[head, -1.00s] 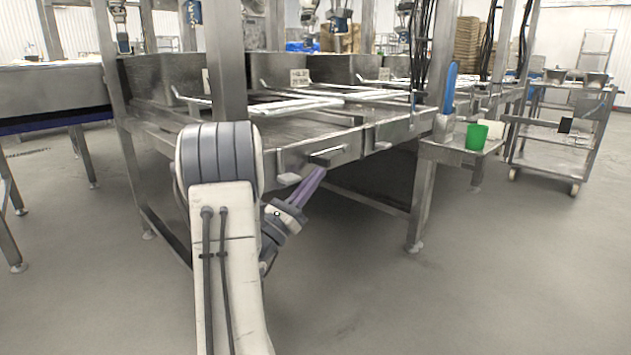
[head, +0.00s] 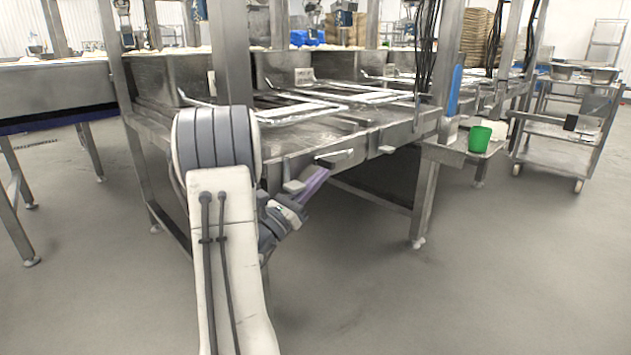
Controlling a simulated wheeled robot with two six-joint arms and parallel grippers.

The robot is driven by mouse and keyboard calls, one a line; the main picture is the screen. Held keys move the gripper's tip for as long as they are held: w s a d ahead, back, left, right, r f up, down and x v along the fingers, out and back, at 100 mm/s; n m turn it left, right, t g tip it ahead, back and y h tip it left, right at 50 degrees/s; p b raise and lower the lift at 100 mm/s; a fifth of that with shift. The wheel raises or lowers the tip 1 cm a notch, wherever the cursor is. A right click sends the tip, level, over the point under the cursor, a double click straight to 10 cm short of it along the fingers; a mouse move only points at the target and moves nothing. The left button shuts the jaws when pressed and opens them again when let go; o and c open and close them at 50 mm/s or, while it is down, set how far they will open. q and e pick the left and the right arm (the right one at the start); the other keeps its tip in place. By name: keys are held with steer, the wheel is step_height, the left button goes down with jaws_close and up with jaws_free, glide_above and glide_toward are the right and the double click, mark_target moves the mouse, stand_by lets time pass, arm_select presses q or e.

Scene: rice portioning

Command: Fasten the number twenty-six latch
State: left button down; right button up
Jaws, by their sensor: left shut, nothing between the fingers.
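A metal latch (head: 335,157) sits on the front edge of the steel bench (head: 295,150). Its pale bar lies roughly level, and I cannot tell whether it is fastened. My left gripper (head: 324,173), with purple fingers, is shut and empty just below the latch, pointing up and right. I cannot tell whether its fingertips touch the latch. My left arm's pale link hides part of the bench front. A small number plate (head: 304,76) stands behind on the bench, but its digits are too small to read. My right gripper is not in view.
Another latch-like fitting (head: 388,149) is on the bench edge to the right. A green cup (head: 480,138) stands on a side shelf (head: 455,153). A steel trolley (head: 560,150) is at far right. The floor in front is clear.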

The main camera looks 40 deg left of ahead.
arm_select(q)
steer(key=s+f+b, duration=0.1)
steer(key=s+f, duration=0.7)
steer(key=s, duration=0.2)
steer(key=shift+a+f+b, duration=0.3)
steer(key=shift+a+b, duration=0.05)
steer(key=shift+b, duration=0.05)
steer(key=shift+w, duration=0.1)
